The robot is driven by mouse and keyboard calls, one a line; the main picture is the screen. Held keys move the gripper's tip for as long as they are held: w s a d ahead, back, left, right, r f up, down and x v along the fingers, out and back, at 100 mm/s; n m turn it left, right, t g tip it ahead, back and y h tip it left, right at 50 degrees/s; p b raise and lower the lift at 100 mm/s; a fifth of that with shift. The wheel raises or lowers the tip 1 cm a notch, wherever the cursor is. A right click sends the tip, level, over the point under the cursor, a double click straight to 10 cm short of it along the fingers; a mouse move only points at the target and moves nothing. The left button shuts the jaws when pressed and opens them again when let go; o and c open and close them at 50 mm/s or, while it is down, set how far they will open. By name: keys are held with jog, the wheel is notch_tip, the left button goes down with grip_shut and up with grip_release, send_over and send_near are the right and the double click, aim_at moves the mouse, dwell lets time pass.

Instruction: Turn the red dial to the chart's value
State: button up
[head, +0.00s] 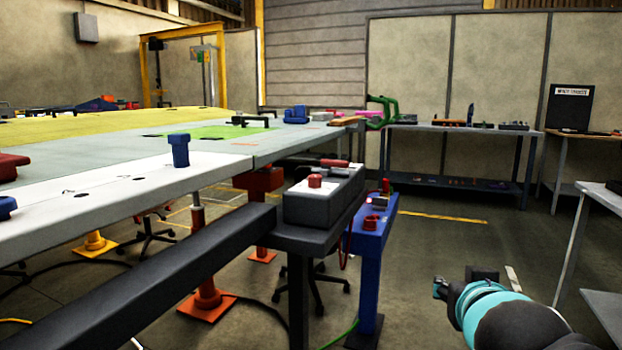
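A small red round knob (315,180) stands on top of a dark grey box at the end of the long dark beam. A second small red part (371,221) sits on the blue stand just right of it. I cannot tell which one is the red dial, and no markings are readable. A black board with a white label (570,92) stands on the far right table; I cannot tell whether it is the chart. Part of my arm, teal and dark, shows at lower right, well apart from both red parts.
The long dark beam (150,285) and the pale wing table (110,208) fill the left. A blue stand (366,265) stands beside the grey box (322,205). A grey bench (460,130) is at the back. The floor (440,240) between blue stand and right-hand tables is open.

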jog(key=w+a+r+n+t+y, duration=0.2)
jog(key=w+a+r+t, duration=0.15)
jog(key=r, duration=0.45)
jog(key=n+g+y, duration=0.3)
jog(key=n+y, duration=0.4)
jog(key=y, duration=0.5)
send_near(320, 179)
jog(key=shift+t, duration=0.25)
jog(key=x, duration=1.1)
jog(key=shift+a+f, duration=0.2)
grip_shut()
jog(key=shift+d, duration=0.15)
